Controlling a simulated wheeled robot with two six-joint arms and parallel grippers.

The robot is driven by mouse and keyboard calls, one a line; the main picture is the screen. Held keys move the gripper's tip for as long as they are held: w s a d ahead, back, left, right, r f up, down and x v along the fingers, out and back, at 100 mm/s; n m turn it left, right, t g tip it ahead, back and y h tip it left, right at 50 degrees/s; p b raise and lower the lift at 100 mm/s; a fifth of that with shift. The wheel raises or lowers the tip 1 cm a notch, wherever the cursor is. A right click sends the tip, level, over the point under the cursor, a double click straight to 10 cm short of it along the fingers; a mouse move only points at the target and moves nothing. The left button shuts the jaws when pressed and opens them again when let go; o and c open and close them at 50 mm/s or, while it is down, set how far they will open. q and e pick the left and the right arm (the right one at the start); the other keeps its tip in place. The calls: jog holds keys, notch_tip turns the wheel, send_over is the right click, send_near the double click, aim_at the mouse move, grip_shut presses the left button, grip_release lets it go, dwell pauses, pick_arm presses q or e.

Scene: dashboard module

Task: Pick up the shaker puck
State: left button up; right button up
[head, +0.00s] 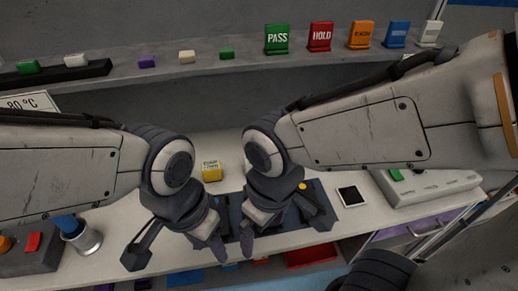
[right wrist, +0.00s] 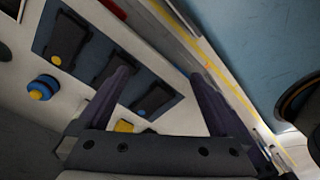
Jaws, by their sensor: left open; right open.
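A round blue puck with a yellow top, which looks like the shaker puck (right wrist: 43,89), sits on the white worktop beside the dark blue mat (right wrist: 52,44) in the right wrist view. My left gripper (head: 180,257) is open and empty, left of the right one.
A yellow labelled block (head: 211,171) stands behind the grippers. Black modules (right wrist: 67,38) lie on the mat. A tablet (head: 351,196) and a grey device (head: 435,186) are at right. A metal cup (head: 84,239) and a button box (head: 28,257) are at left. A shelf (head: 200,72) runs behind.

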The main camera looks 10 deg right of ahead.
jog(key=w+d+r+n+t+h+p, duration=0.1)
jog(key=w+d+n+p, duration=0.25)
jog(key=w, duration=0.35)
jog(key=w+d+n+t+h+p, duration=0.1)
jog(key=w+d+n+h+p, duration=0.15)
jog(key=w+n, duration=0.35)
jog(key=w+d+r+n+t+h+p, duration=0.1)
jog(key=w+d+n+p, duration=0.25)
jog(key=w, duration=0.45)
jog(key=w+d+f+n, duration=0.1)
jog(key=w+f+n, duration=0.1)
jog(key=w+d+f+n+p, duration=0.1)
jog(key=w+f+n, duration=0.1)
jog(key=f, duration=0.1)
jog(key=w+d+f+n+y+p, duration=0.1)
jog(key=w+f+n, duration=0.1)
jog(key=f, duration=0.1)
jog(key=shift+d+f+n, duration=0.25)
jog(key=shift+n, duration=0.05)
jog(key=shift+b+x, duration=0.45)
jog(key=shift+x, duration=2.5)
jog(key=shift+a, duration=0.2)
jog(key=shift+s, duration=0.1)
jog(key=shift+c, duration=0.3)
grip_shut()
